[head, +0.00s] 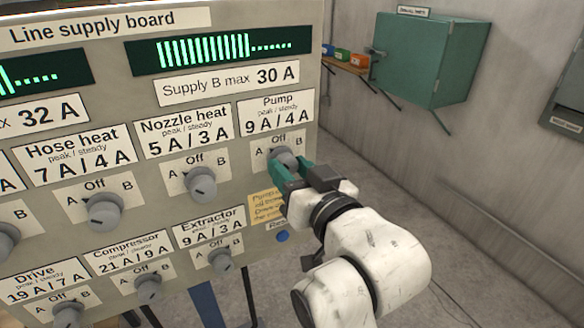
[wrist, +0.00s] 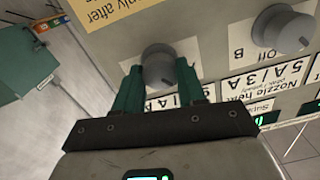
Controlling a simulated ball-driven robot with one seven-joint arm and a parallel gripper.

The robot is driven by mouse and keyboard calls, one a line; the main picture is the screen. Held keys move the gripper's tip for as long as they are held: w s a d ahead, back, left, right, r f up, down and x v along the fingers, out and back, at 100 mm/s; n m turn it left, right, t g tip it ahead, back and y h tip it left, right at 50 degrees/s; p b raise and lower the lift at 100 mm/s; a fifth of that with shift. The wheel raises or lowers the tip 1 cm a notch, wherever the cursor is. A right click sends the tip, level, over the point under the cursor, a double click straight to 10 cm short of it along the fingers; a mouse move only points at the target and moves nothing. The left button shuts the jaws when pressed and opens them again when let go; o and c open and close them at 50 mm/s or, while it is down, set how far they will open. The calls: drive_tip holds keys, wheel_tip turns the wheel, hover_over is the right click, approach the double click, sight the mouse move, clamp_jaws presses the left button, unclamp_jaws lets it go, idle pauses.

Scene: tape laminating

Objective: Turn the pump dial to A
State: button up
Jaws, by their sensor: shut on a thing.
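The pump dial (head: 284,156) is a grey round knob under the "Pump 9 A / 4 A" label (head: 277,112) at the board's right end. "A", "Off" and "B" are printed around it. My gripper (head: 290,167) has its teal fingers shut on the dial from the front. In the wrist view, which looks upside down, the dial (wrist: 158,67) sits between the two fingertips (wrist: 159,76).
Nozzle heat (head: 201,183) and extractor (head: 220,260) dials are near the pump dial. A yellow note (head: 264,208) and a blue button (head: 282,236) are below it. A green wall cabinet (head: 425,60) hangs behind right. Floor right of the board looks clear.

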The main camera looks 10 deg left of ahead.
drive_tip(key=shift+n, duration=0.7)
drive_tip(key=o, duration=1.1)
drive_tip(key=shift+c, duration=0.2)
drive_tip(key=shift+s+d, duration=0.1)
drive_tip(key=b+v, duration=0.1)
drive_tip(key=v, duration=0.9)
drive_tip(key=shift+s+d, duration=0.2)
drive_tip(key=shift+f, duration=0.1)
